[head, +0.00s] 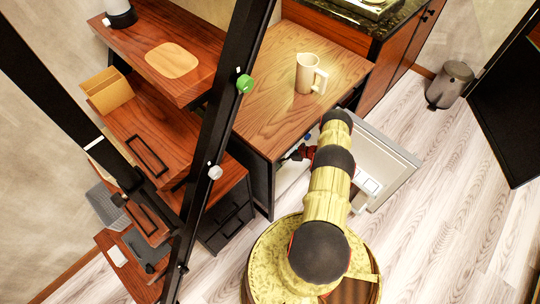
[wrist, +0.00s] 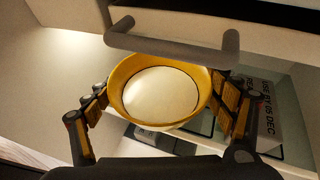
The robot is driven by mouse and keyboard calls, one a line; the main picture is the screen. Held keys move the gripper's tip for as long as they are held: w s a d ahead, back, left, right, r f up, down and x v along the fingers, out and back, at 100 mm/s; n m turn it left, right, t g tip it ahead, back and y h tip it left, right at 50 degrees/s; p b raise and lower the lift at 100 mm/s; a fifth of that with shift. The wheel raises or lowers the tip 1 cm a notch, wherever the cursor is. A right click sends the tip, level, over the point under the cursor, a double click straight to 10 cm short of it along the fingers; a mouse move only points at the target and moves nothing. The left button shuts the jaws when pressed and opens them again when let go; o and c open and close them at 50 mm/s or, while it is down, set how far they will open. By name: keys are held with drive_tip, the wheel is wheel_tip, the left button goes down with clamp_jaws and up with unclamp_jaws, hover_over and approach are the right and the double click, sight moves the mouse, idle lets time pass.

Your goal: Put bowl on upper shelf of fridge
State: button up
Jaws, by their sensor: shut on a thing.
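The bowl (wrist: 160,92), yellow outside with a pale inside, sits between the two fingers of my gripper (wrist: 163,97) in the wrist view. The gripper is shut on it, with a finger at each side, and the bowl looks roughly upright. Behind and below it is the lit fridge inside with a glass shelf (wrist: 205,124). I cannot tell whether the bowl touches a shelf. In the head view my gripper (head: 300,153) is at the fridge opening, partly hidden by my arm. The fridge door (head: 400,160) stands open to the right. The bowl is not clearly visible there.
A dark grey handle bar (wrist: 170,42) crosses just above the bowl. A package printed "USE BY 05 DEC" (wrist: 262,112) stands at the right inside the fridge. A white pitcher (head: 307,74) stands on the wooden counter (head: 270,105). A bin (head: 450,85) stands at the far right.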

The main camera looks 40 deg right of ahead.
drive_tip(key=shift+w, duration=1.1)
drive_tip(key=shift+w+a+f+b, duration=0.1)
drive_tip(key=shift+w+f+b, duration=0.2)
drive_tip(key=shift+b, duration=0.1)
drive_tip(key=shift+f+b, duration=1.55)
drive_tip(key=shift+f, duration=1.5)
drive_tip(key=shift+w+f+b, duration=0.1)
drive_tip(key=shift+f+b, duration=0.15)
drive_tip(key=shift+b, duration=0.05)
drive_tip(key=shift+r, duration=0.15)
drive_tip(key=o, duration=1.3)
drive_tip(key=shift+o, duration=0.6)
